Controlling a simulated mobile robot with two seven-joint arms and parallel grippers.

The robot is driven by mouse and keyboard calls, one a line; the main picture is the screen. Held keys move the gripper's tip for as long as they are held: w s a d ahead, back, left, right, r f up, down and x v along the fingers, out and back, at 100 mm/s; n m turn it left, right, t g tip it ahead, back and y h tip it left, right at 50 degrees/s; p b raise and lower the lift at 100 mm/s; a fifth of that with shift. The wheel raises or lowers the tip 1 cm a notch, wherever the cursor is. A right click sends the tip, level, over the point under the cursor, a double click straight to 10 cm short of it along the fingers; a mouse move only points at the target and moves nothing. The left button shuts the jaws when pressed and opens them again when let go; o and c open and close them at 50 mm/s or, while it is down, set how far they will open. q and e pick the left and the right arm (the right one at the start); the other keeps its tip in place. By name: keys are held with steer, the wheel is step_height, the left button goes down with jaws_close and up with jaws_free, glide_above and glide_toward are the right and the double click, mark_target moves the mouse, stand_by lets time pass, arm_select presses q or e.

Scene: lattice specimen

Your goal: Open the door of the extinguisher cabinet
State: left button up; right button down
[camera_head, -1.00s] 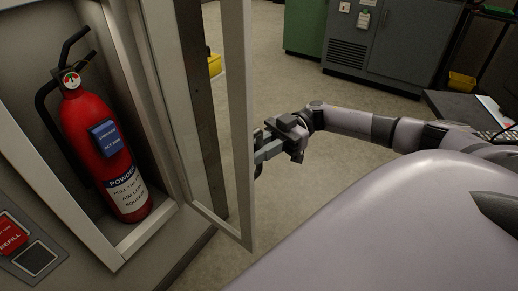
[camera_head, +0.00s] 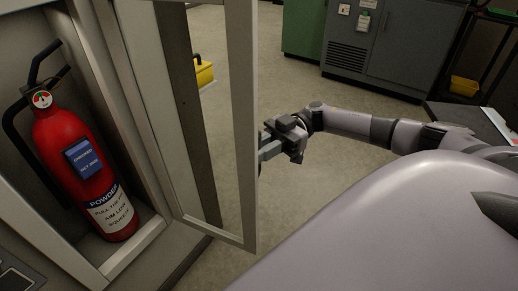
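The extinguisher cabinet (camera_head: 150,120) stands at the left with its framed glass door (camera_head: 245,120) swung well open towards the middle of the picture. Inside it a red fire extinguisher (camera_head: 66,140) with a blue tag and a white label leans in the view. My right gripper (camera_head: 264,147) is at the outer edge of the door, about halfway up the visible part. The door frame partly hides its fingertips, so I cannot tell whether they are closed on a handle or only touching the door. My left gripper is not in view.
A yellow object (camera_head: 204,72) stands on the floor behind the door. A grey floor cabinet (camera_head: 395,45) and a green one (camera_head: 303,28) stand at the back. A dark rack with a yellow bin (camera_head: 463,86) is at the right. Open floor (camera_head: 300,80) lies between.

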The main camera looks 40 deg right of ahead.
steer(key=shift+w, duration=0.1)
steer(key=c, duration=1.1)
jaws_free()
steer(key=shift+c, duration=0.2)
steer(key=d+b, duration=0.1)
steer(key=d, duration=0.6)
